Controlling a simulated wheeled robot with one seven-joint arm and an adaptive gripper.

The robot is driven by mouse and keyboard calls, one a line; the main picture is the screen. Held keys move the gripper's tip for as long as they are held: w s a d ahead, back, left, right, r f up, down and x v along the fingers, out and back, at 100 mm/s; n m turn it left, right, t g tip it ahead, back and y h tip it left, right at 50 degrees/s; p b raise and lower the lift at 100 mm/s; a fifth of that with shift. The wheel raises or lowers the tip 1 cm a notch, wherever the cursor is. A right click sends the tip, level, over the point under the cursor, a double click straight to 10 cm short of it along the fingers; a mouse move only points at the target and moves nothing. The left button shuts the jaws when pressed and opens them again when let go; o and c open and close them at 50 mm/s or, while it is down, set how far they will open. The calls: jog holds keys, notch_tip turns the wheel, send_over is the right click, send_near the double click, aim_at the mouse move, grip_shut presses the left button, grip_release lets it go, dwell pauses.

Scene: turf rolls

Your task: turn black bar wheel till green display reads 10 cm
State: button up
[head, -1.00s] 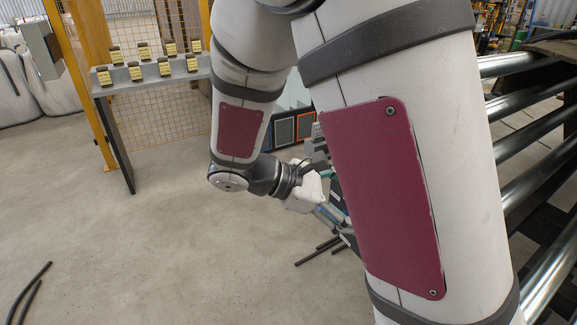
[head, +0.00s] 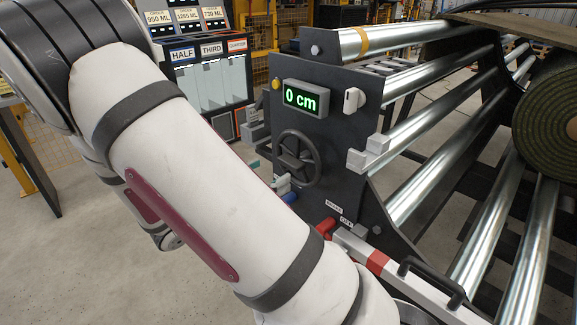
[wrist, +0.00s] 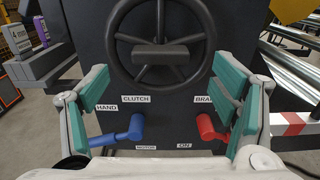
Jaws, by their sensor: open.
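The black wheel (head: 314,159) has a dark rim, spokes and a blocky black bar across its hub; it is mounted on the dark machine panel. It also shows at the top of the wrist view (wrist: 160,76), its upper rim cut off. The green display (head: 301,98) above it reads 0 cm. My gripper (wrist: 160,108) is open and empty, its teal-padded fingers spread either side below the wheel's hub. In the head view only bits of teal show at the wheel's lower left. I see no contact with the wheel.
Below the wheel are a blue lever (wrist: 128,130) beside the CLUTCH label and a red lever (wrist: 208,128) by a partly hidden brake label. A white knob (head: 353,100) and yellow button (head: 276,84) flank the display. Metal rollers (head: 430,130) and a turf roll (head: 548,110) stand right.

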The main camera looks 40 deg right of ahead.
aim_at(286, 164)
jog(key=d+b, duration=0.1)
jog(key=d, duration=0.6)
jog(key=shift+w+d, duration=0.1)
jog(key=shift+d, duration=0.05)
jog(key=shift+c, duration=0.2)
jog(key=c, duration=1.6)
jog(key=shift+r, duration=0.1)
jog(key=shift+c, duration=0.2)
